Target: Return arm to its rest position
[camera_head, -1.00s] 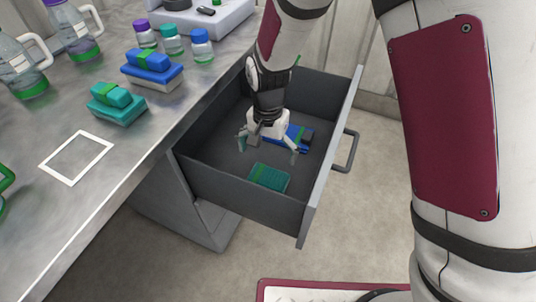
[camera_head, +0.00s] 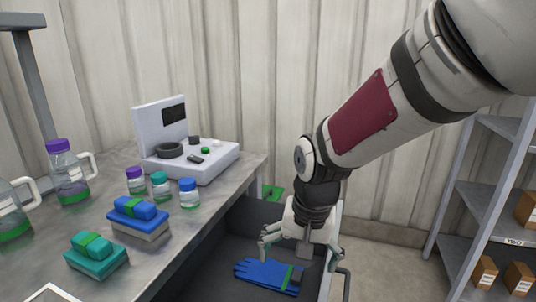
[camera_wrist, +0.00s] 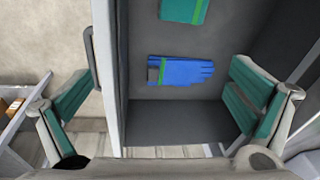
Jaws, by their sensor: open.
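My gripper (camera_head: 300,250) is open and empty above the open grey drawer (camera_head: 215,262), its fingers spread. In the wrist view the same gripper (camera_wrist: 160,97) has its two teal-padded fingers wide apart, one on each side of the drawer's front wall. A folded blue glove bundle with a green band (camera_head: 262,273) lies on the drawer floor below the fingers; it also shows in the wrist view (camera_wrist: 185,71). A teal bundle with a green band (camera_wrist: 185,9) lies beside it, cut off by the wrist view's top edge. My arm reaches in from the upper right.
The metal bench (camera_head: 190,226) stands left of the drawer. It bears a teal bundle (camera_head: 96,258), a blue bundle (camera_head: 138,216), small capped bottles (camera_head: 160,186), jugs (camera_head: 70,182) and a white device (camera_head: 215,160). A shelf with boxes (camera_head: 487,205) stands at right.

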